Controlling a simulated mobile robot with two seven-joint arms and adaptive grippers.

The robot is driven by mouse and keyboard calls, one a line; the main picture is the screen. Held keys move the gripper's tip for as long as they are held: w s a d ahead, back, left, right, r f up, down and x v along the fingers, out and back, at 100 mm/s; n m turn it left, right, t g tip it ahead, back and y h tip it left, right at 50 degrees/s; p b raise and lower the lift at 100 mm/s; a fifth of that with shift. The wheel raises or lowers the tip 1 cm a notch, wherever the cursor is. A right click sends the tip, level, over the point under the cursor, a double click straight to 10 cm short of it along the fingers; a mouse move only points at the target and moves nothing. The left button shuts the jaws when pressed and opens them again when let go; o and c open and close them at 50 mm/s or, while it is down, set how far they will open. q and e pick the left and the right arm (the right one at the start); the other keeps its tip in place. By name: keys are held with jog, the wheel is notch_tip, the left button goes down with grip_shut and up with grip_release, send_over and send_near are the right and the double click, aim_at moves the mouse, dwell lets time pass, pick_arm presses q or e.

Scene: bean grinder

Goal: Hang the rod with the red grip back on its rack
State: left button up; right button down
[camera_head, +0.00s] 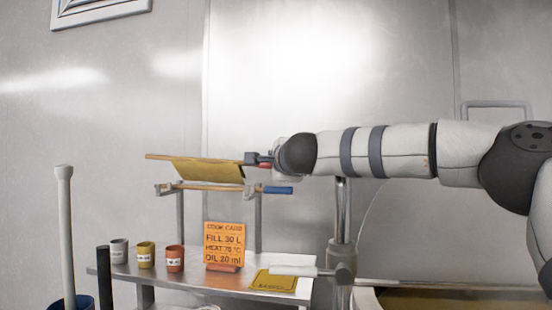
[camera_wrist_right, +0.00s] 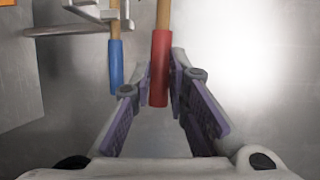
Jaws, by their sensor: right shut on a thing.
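My right gripper (camera_head: 259,160) is shut on the rod with the red grip (camera_wrist_right: 160,70). In the head view this wooden rod (camera_head: 195,158) points left, roughly level, with a mustard-yellow sheet (camera_head: 208,171) hanging below it. The rod is just above the rack (camera_head: 179,212), a metal frame with two posts and hooked arms. In the right wrist view the red grip lies between the fingers, and part of the rack (camera_wrist_right: 95,10) shows at the top left. Most of the red grip is hidden in the head view. My left gripper is not in view.
A second rod with a blue grip (camera_head: 278,190) lies on the rack, below the held rod; its grip also shows in the wrist view (camera_wrist_right: 116,65). Several cups (camera_head: 146,255) and an orange sign (camera_head: 225,245) stand on the metal table (camera_head: 190,278). A vertical metal post (camera_head: 341,215) stands right of the rack.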

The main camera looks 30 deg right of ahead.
jog(key=shift+w+f, duration=0.15)
jog(key=shift+f, duration=3)
jog(key=c, duration=1.5)
grip_release()
jog(key=v, duration=1.2)
jog(key=shift+r, duration=0.1)
